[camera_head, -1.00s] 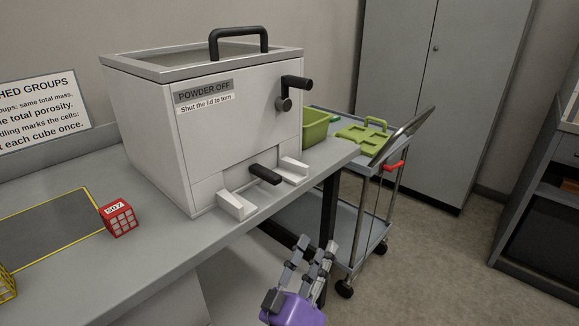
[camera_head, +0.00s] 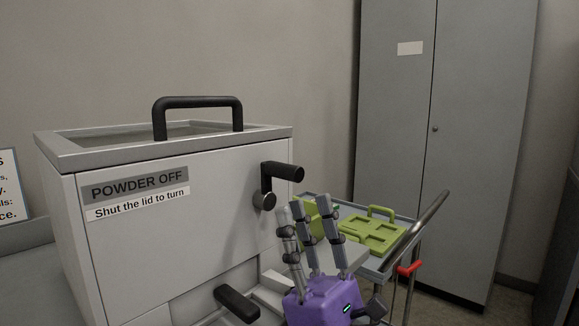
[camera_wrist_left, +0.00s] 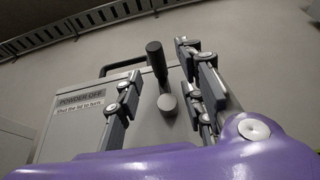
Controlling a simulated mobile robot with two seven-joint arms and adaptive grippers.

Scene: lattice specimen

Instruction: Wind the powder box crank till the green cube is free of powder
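The white powder box (camera_head: 130,235) fills the left of the head view, labelled "POWDER OFF" and "Shut the lid to turn". Its lid (camera_head: 60,150), with a black handle, looks down on the box. The black crank (camera_head: 282,172) is on the front face near the right edge, its grip sticking out. My left gripper (camera_head: 305,215), purple with grey fingers, points up just below and right of the crank. In the left wrist view its fingers are spread and empty, with the crank (camera_wrist_left: 157,65) showing between them. I see no green cube; the box's inside is hidden.
A black lower handle (camera_head: 237,303) sticks out of the box front beside the gripper. A cart (camera_head: 402,222) with a green tray (camera_head: 372,236) and a red-gripped handle stands behind to the right. A grey cabinet (camera_head: 480,140) stands at the back.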

